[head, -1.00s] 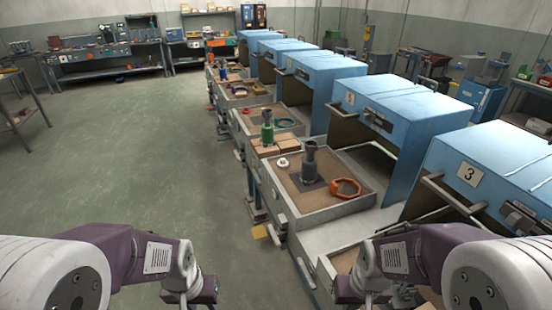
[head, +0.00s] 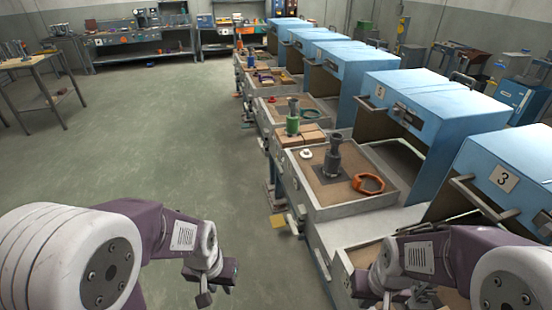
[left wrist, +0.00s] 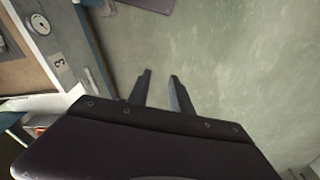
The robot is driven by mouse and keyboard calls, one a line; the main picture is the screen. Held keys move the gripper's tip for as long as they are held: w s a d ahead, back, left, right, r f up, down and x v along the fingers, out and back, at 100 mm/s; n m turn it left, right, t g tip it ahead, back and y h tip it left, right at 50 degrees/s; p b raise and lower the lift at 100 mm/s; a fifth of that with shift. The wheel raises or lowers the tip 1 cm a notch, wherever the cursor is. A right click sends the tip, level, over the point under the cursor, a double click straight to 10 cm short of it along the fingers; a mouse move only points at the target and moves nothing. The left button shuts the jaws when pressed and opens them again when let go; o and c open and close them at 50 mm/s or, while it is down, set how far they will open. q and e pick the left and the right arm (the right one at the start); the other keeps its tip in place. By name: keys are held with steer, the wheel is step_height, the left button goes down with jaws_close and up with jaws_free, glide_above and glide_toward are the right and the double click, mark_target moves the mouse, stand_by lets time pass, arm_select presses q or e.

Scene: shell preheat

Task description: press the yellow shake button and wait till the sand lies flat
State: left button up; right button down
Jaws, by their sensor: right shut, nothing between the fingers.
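A sand-filled box (head: 350,209) stands right of centre, with a dark cylinder (head: 333,156) upright in it and an orange ring (head: 368,183) lying on the sand. A nearer sand box (head: 342,272) is partly hidden by my right arm. A small yellow plate (head: 278,220) sits low on the left side of the row; I cannot tell whether it is the shake button. My left gripper (head: 212,284) is empty and over the floor, left of the boxes; its fingers are apart in the left wrist view (left wrist: 161,75). My right gripper (head: 405,299) is shut at the lower right, partly hidden.
Blue hoods (head: 430,105) run along the right, the nearest marked 3. Workbenches (head: 140,45) stand at the back. The floor (head: 150,130) on the left is clear.

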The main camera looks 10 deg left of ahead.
arm_select(q)
jaws_close()
stand_by(1.5)
